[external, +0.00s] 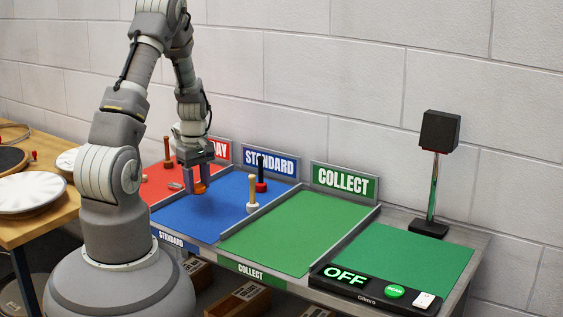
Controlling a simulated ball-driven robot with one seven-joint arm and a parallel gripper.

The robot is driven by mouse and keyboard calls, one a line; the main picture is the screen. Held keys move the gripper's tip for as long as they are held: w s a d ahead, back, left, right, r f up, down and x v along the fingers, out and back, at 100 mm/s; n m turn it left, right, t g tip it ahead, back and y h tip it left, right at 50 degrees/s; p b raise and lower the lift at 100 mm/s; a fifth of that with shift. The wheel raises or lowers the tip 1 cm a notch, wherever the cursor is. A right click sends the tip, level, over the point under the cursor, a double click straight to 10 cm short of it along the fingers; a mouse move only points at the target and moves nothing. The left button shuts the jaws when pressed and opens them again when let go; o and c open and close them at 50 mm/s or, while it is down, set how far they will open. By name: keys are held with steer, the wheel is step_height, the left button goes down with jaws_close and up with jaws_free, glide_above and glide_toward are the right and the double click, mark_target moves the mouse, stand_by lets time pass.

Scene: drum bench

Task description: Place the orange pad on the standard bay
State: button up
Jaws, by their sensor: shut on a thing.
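The orange pad (200,188) shows as a small orange disc between and just below the fingers of my gripper (197,181). My gripper points down and is shut on it; the fingers hide its upper part. Pad and gripper are over the left part of the blue standard bay (215,217), which has a blue STANDARD sign (270,162) behind it. I cannot tell whether the pad touches the blue surface or is a little above it.
A pale peg-shaped piece (253,197) and a red-based piece with a black handle (261,176) stand on the blue bay's right side. The red bay (155,184) is left, the green COLLECT bay (290,235) right. A box on a post (440,131) stands behind.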

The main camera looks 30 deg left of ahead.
steer(key=b, duration=0.2)
glide_above(223, 184)
steer(key=shift+f, duration=0.8)
steer(key=shift+f+b, duration=0.75)
steer(key=shift+f, duration=0.95)
steer(key=shift+f, duration=0.2)
steer(key=o, duration=1.1)
steer(key=shift+r, duration=0.15)
